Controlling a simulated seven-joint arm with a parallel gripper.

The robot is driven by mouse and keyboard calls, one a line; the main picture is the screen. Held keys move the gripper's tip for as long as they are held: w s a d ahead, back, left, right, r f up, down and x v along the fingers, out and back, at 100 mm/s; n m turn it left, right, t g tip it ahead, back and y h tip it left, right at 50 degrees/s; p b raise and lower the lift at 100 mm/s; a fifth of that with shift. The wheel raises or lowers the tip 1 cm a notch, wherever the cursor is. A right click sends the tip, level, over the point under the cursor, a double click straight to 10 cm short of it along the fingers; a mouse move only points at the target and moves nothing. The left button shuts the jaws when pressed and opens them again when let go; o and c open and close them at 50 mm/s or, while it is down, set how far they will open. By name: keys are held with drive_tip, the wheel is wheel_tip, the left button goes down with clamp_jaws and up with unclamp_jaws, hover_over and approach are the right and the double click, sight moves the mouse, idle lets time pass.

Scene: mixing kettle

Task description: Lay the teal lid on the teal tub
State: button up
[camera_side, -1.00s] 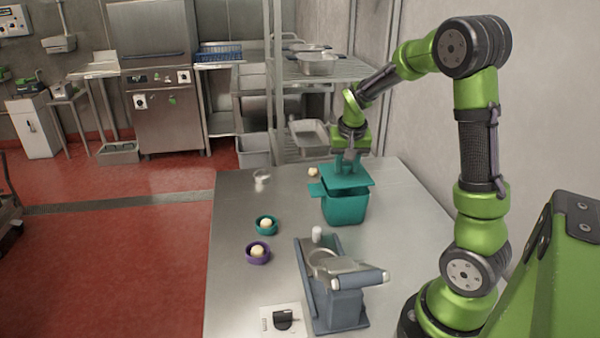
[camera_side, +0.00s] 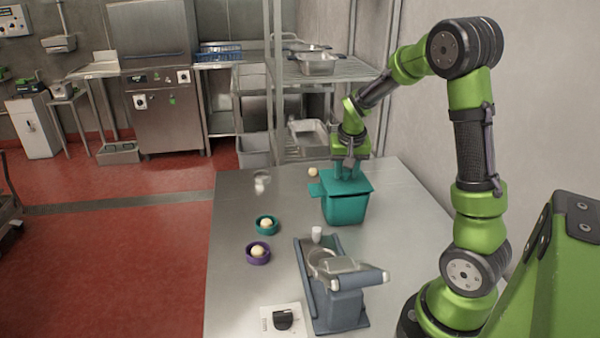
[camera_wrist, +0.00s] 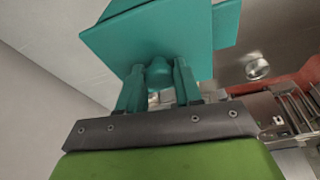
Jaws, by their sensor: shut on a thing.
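The teal lid (camera_side: 346,184) is flat over the teal tub (camera_side: 346,209) in the side view, at or very near its rim; I cannot tell whether it fully rests on it. A teal tab (camera_side: 315,189) of the tub sticks out to the left. My gripper (camera_side: 348,172) is above the lid and shut on its knob. In the wrist view the lid (camera_wrist: 165,35) fills the top, its knob (camera_wrist: 159,75) between the fingers. The tub's inside is hidden.
Teal (camera_side: 266,225) and purple (camera_side: 258,253) bowls hold pale balls on the left. Another pale ball (camera_side: 313,172) lies behind the tub.

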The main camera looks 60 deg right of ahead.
drive_tip(key=shift+f, duration=0.3)
drive_tip(key=shift+f, duration=0.2)
idle(0.3)
drive_tip(key=o, duration=1.6)
drive_tip(key=shift+v, duration=3.55)
